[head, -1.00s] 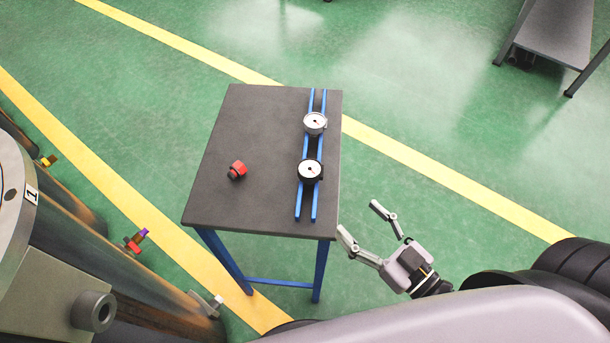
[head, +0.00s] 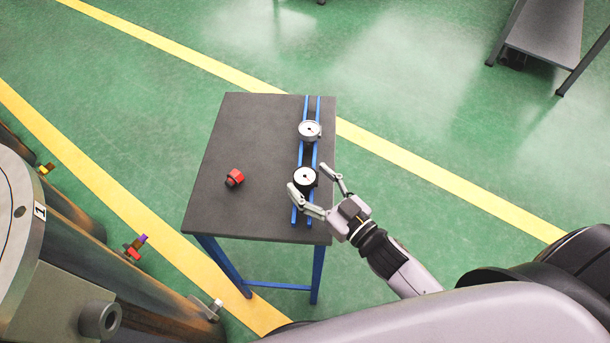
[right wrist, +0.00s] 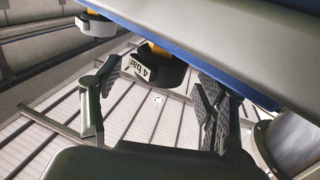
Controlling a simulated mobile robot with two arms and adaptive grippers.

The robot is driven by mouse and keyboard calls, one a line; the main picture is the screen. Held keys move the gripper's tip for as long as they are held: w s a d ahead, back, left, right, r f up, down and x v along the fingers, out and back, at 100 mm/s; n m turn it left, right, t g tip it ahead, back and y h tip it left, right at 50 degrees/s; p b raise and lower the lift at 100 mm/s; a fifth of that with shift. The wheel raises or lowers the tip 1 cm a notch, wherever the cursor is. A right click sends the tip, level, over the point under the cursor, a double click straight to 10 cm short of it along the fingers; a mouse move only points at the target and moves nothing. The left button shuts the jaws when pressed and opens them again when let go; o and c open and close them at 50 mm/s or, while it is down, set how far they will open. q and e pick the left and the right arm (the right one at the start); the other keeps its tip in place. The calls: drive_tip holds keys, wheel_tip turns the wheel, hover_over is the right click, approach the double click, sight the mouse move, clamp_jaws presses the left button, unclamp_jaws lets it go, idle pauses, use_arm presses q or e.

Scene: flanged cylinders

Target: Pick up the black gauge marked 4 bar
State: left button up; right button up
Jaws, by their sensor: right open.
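The black gauge (head: 304,178) has a white dial and sits on the blue rails at the right side of the table. Its "4 bar" label (right wrist: 145,69) is readable in the right wrist view, between the fingers. My right gripper (head: 309,178) is open, with one fingertip on each side of this gauge. It also shows open in the right wrist view (right wrist: 153,72). I cannot tell whether a finger touches the gauge. A second, white gauge (head: 309,131) sits farther back on the rails. My left gripper is not in view.
The dark table (head: 245,140) has blue legs and carries a red and black fitting (head: 234,178) left of the rails (head: 311,112). Large pipes with fittings stand at the left. Another table (head: 545,45) is at the far right. Green floor between is free.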

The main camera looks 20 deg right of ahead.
sight(305, 175)
drive_tip(key=x, duration=0.2)
drive_tip(key=shift+w+a, duration=0.1)
drive_tip(key=shift+w, duration=0.2)
drive_tip(key=shift+s, duration=0.1)
drive_tip(key=shift+c, duration=0.3)
drive_tip(key=c, duration=1.3)
drive_tip(key=shift+r, duration=0.1)
wheel_tip(305, 175, up, 20)
drive_tip(key=shift+f+p, duration=0.1)
drive_tip(key=shift+p, duration=1.15)
